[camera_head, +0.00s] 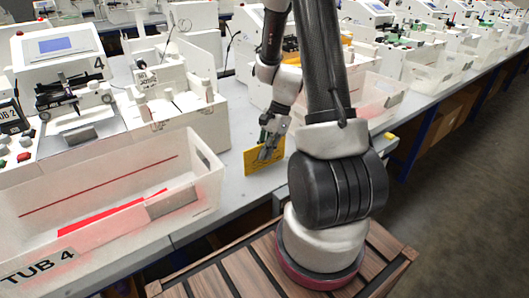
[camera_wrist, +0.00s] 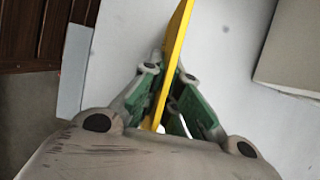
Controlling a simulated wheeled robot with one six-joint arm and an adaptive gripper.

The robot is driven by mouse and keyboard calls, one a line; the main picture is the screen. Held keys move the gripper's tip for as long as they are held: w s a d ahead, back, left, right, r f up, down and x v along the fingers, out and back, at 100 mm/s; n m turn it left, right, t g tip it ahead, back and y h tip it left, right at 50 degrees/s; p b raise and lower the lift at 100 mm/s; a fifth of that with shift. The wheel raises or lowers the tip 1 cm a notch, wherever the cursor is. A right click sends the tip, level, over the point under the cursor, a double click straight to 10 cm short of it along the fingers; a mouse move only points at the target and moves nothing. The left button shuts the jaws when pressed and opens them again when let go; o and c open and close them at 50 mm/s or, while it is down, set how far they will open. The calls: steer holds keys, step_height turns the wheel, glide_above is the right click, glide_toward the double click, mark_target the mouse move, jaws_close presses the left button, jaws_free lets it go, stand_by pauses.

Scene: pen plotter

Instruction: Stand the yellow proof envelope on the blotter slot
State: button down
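The yellow proof envelope (camera_head: 270,160) is a thin flat panel, upright on its edge at or just above the grey bench in the head view. My gripper (camera_head: 268,146) is at its upper part. In the wrist view the envelope (camera_wrist: 174,62) shows edge-on between the green finger pads of my gripper (camera_wrist: 169,74). The fingertips close on it from both sides. Whether its lower edge touches the bench is unclear. I cannot pick out the blotter slot with certainty; a white slotted fixture (camera_head: 190,125) stands left of the envelope.
A translucent bin marked TUB 4 (camera_head: 100,235) stands at the front left. Plotter 4 (camera_head: 62,62) is behind it. Another translucent bin (camera_head: 375,98) stands right of my arm. A strip of bare grey bench (camera_head: 235,195) lies around the envelope, up to the bench's front edge.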

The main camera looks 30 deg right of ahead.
steer(key=shift+f, duration=0.25)
steer(key=c, duration=1.6)
jaws_free()
steer(key=shift+c, duration=0.2)
